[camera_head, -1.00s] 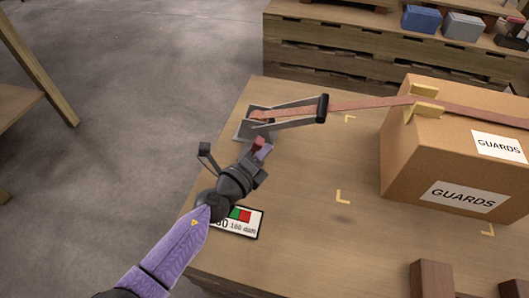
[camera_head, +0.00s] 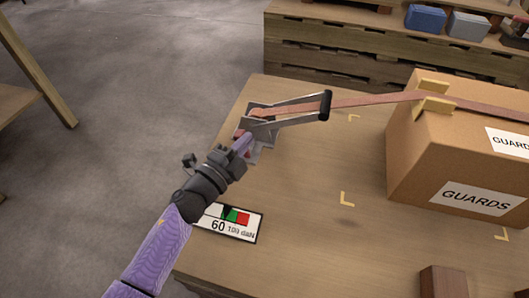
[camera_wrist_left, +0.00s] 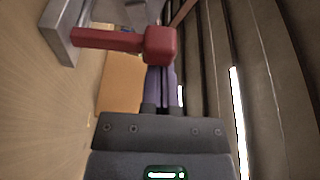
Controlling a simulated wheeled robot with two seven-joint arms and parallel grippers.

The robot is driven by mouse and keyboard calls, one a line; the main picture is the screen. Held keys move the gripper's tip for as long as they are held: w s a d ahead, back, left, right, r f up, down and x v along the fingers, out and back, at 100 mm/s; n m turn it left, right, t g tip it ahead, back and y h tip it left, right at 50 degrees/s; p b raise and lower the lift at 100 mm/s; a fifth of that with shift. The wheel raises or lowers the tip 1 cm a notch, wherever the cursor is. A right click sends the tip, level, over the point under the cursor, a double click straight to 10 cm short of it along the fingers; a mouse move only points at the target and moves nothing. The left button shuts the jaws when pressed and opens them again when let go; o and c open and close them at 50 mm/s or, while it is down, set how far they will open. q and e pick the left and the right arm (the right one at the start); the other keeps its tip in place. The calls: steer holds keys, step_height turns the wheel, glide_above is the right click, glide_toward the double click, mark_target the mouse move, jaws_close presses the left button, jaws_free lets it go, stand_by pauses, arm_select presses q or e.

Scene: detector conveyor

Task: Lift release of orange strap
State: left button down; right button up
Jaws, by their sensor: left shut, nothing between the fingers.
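The orange strap (camera_head: 375,102) runs from a metal ratchet buckle (camera_head: 290,112) over the cardboard box marked GUARDS (camera_head: 425,150). The buckle has a long frame with a black handle bar (camera_head: 325,105) at its right end. My left gripper (camera_head: 245,143) is shut and empty at the near left end of the buckle. In the left wrist view, a red lever (camera_wrist_left: 115,41) with a blocky end on a metal bracket (camera_wrist_left: 62,30) lies just beyond the purple fingers (camera_wrist_left: 160,88). I cannot tell whether they touch it. My right gripper is not in view.
A card with a green and red scale reading 60 (camera_head: 230,222) lies on the wooden table (camera_head: 300,215) near my left wrist. Yellow corner marks (camera_head: 346,199) surround the box. A brown block (camera_head: 442,283) stands at the front. A pallet stack (camera_head: 340,50) is behind.

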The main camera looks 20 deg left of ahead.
arm_select(q)
steer(key=shift+a, duration=0.25)
step_height(320, 180, up, 10)
steer(key=p, duration=0.8)
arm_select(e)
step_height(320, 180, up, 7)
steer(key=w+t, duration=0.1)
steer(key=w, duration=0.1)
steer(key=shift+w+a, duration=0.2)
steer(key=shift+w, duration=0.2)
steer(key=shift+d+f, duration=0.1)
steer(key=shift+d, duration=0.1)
arm_select(q)
steer(key=shift+s, duration=0.1)
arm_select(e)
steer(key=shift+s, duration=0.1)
